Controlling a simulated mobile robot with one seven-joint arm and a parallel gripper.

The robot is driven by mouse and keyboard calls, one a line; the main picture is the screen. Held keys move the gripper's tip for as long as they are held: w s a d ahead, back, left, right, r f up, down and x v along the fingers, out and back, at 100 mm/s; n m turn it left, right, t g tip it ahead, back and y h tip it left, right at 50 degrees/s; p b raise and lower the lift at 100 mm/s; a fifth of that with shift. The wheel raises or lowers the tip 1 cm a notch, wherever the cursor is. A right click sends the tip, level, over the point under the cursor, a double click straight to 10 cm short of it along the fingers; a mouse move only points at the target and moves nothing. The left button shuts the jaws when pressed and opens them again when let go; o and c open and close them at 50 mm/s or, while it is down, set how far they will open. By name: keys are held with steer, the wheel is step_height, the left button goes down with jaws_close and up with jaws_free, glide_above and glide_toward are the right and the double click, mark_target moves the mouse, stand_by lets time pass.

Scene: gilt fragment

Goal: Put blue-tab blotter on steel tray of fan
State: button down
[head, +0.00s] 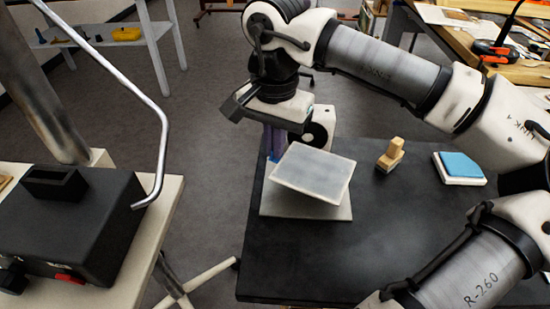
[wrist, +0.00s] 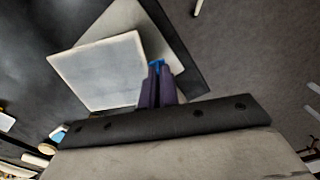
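A square grey-white blotter (head: 314,173) with a pale edge is tilted above a flat white plate (head: 320,209) on the black table. In the wrist view the blotter (wrist: 100,72) spreads left of my purple fingers. A small blue tab (wrist: 156,64) shows at the fingertips, by the blotter's edge. My gripper (wrist: 157,78) has its fingers close together on this tab; it also shows in the head view (head: 274,148), pointing down at the blotter's left corner. The black box (head: 68,222) with a bent metal tube may be the fan; I cannot make out a steel tray.
On the black table (head: 405,235), a wooden stamp-like block (head: 390,155) and a blue-topped white pad (head: 459,167) stand right of the blotter. The black box sits on a separate pale table (head: 158,228) at left, across a floor gap. A cluttered wooden bench (head: 480,62) is behind at right.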

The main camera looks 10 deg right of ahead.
mark_target(275, 161)
steer(key=shift+f, duration=2.15)
steer(key=shift+f, duration=0.15)
steer(key=c, duration=1.7)
jaws_free()
step_height(275, 161, up, 12)
steer(key=shift+r, duration=0.2)
